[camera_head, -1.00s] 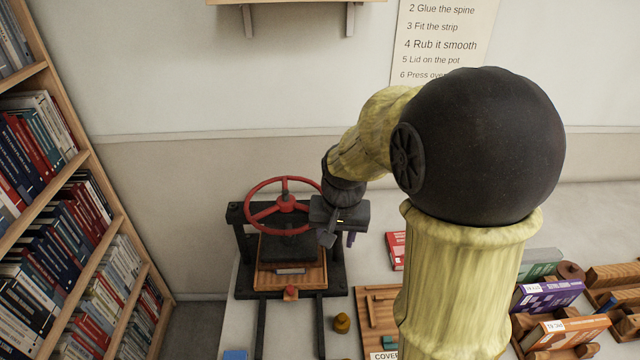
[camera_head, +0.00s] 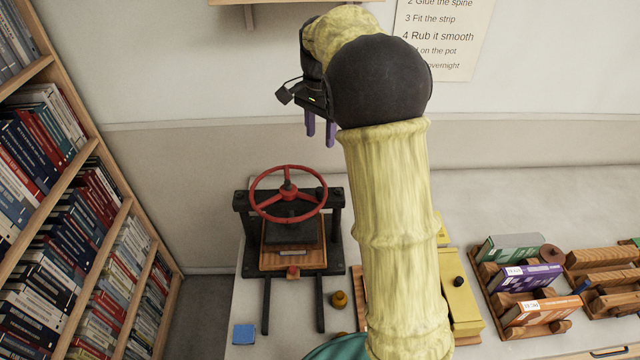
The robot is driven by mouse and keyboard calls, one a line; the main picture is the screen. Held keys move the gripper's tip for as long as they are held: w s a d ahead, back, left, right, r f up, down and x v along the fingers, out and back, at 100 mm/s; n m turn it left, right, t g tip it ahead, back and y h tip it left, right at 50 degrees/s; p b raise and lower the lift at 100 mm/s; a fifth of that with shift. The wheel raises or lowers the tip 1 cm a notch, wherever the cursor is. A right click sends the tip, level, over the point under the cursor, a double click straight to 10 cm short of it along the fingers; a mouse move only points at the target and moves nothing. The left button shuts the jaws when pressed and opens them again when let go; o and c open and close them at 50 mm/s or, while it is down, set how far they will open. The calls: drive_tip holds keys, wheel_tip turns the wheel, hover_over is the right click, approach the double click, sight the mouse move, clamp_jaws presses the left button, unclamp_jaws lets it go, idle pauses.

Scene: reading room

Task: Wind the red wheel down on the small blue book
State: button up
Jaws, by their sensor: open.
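The red wheel (camera_head: 289,194) sits on top of a dark screw press (camera_head: 336,222) on the left part of the table. The press's dark plate (camera_head: 290,236) is under the wheel, above a wooden board (camera_head: 308,258). A thin pale edge shows on the board's front below the plate; I cannot tell whether it belongs to a book. A small blue block-like thing (camera_head: 244,334) lies on the table at the front left; I cannot tell if it is a book. My gripper (camera_head: 320,131) is open and empty, its purple fingers pointing down, above and slightly right of the wheel, not touching it.
A bookshelf (camera_head: 92,215) stands at the left. Brass knob-like pieces (camera_head: 339,299) lie in front of the press. Right of my arm are a yellow box (camera_head: 463,300) and a wooden rack with green, purple and orange books (camera_head: 527,277). A wall shelf is above.

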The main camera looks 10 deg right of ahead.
sight(320, 189)
wheel_tip(320, 189, down, 17)
drive_tip(key=p, duration=0.4)
drive_tip(key=shift+f, duration=0.2)
clamp_jaws()
